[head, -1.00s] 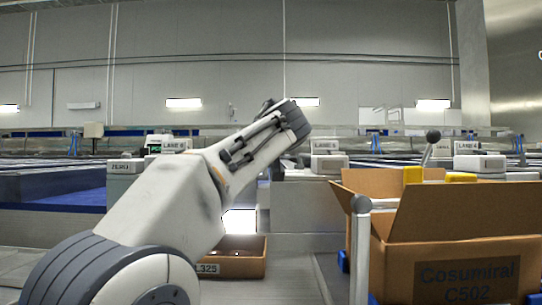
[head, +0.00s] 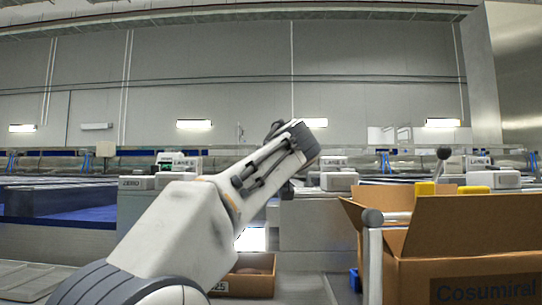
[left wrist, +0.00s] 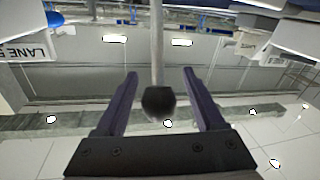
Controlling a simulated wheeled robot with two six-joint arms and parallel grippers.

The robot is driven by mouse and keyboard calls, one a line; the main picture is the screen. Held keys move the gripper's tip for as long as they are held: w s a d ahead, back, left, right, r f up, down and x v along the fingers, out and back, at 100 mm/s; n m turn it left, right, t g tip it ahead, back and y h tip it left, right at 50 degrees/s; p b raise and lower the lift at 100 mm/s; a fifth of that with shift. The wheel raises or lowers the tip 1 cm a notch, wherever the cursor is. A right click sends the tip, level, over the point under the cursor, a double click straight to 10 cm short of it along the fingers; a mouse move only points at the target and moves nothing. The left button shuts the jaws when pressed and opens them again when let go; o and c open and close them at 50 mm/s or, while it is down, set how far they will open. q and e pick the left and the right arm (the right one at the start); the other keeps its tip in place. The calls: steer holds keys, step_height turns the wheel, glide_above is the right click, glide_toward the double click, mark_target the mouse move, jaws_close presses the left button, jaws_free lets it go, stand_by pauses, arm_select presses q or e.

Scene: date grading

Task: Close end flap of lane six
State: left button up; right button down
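In the left wrist view, which is upside down, my left gripper (left wrist: 160,74) is open, with its two dark fingers wide apart. A dark ball knob (left wrist: 158,102) on a grey rod (left wrist: 157,45) shows between the fingers, with a gap on each side. In the head view my left arm reaches in from the left and hides most of its gripper. A lever with a dark ball knob (head: 443,153) stands at the right, behind the cardboard box. I cannot make out lane six's end flap or its label. My right gripper is not in view.
An open cardboard box (head: 470,245) marked Cosumiral stands at the right, with yellow items inside. A grey post with a round top (head: 372,217) stands before it. A small brown crate (head: 240,285) sits low in the centre. White lane machines (head: 338,181) line the back.

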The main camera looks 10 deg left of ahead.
arm_select(q)
steer(key=b+v, duration=0.2)
steer(key=v, duration=0.8)
steer(key=shift+s, duration=0.25)
steer(key=shift+d, duration=0.1)
